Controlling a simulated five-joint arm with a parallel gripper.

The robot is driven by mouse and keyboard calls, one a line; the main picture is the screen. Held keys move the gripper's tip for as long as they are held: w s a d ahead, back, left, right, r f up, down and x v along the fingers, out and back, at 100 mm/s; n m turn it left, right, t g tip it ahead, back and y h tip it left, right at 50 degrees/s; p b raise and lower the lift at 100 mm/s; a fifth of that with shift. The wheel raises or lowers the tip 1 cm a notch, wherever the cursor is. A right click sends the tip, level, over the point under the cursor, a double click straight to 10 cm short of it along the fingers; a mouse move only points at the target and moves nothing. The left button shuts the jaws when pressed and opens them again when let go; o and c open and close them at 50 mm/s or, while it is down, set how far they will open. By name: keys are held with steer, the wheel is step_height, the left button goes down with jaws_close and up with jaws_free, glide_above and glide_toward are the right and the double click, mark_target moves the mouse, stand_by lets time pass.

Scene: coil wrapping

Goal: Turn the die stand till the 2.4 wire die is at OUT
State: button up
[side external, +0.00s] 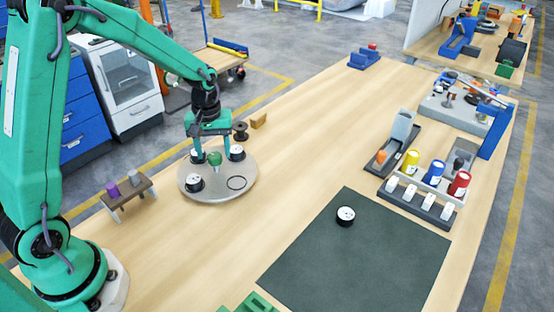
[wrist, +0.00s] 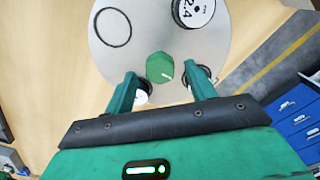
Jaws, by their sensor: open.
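The die stand (side external: 217,194) is a round grey disc with a green knob (side external: 214,158) at its middle; the knob also shows in the wrist view (wrist: 160,67), with a pale pointer line. The 2.4 wire die (wrist: 194,11) is a white-topped black disc at the wrist view's upper right; it is the front-left die (side external: 195,183) in the side view. A bare black ring (wrist: 113,27) lies on the stand. Two other dies are partly hidden by my fingers. My gripper (wrist: 160,69) is open, its fingertips either side of the knob with gaps. No OUT lettering is readable.
A small brown rack (side external: 128,195) stands left of the stand. A dark spool (side external: 240,131) and a wooden block (side external: 258,121) are behind it. A dark green mat (side external: 355,260) with a white-topped disc (side external: 345,216) lies to the right. Bare table separates mat and stand.

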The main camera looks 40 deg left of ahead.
steer(key=shift+f, duration=0.55)
jaws_close()
